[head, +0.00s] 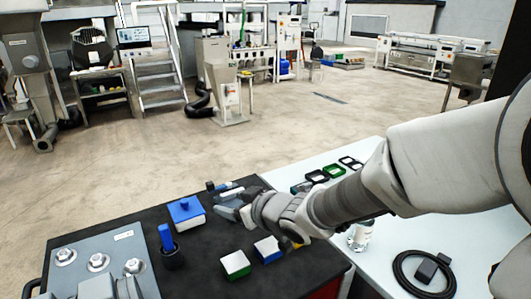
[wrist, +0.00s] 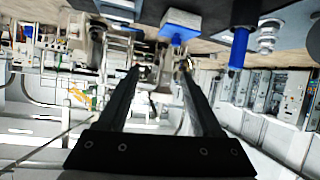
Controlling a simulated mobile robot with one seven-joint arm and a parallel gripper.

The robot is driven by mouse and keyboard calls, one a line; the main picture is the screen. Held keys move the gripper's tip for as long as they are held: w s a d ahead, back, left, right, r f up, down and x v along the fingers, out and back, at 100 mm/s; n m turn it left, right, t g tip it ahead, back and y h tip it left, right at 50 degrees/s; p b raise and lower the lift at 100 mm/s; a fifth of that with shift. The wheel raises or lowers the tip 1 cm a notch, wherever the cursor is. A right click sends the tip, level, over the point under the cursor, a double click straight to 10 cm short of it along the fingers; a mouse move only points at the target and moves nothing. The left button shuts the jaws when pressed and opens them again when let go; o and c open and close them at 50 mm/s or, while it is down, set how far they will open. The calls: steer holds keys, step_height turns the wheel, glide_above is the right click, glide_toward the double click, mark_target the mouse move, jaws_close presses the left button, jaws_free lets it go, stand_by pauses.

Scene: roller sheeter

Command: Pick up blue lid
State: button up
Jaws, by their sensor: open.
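The blue lid (head: 181,211) has a small raised knob and sits on top of a white box (head: 192,224) on the black worktop. In the wrist view, which looks upside down, the lid (wrist: 174,33) is near the top, beyond and above the fingertips. My gripper (head: 221,199) is just right of the lid in the head view, apart from it. In the wrist view my gripper's two black fingers (wrist: 158,70) are spread with nothing held between them.
A blue-handled item stands in a black cup (head: 172,259) left of my arm. White boxes with green (head: 236,264) and blue (head: 268,249) edges lie in front. A grey panel with round fittings (head: 97,262) is at left. A white table (head: 400,225) is at right.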

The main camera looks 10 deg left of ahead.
steer(key=y+b, duration=0.1)
steer(key=y, duration=0.1)
glide_toward(187, 203)
steer(key=shift+g+h, duration=0.3)
steer(key=shift+g, duration=0.1)
steer(key=shift+r+b+x, duration=0.2)
steer(key=shift+b+x, duration=0.85)
steer(key=shift+x, duration=1.35)
steer(key=shift+r+b+x, duration=0.25)
steer(key=shift+b+x, duration=0.75)
steer(key=shift+x, duration=1.35)
steer(key=shift+w+a, duration=0.1)
steer(key=shift+w, duration=0.05)
jaws_close()
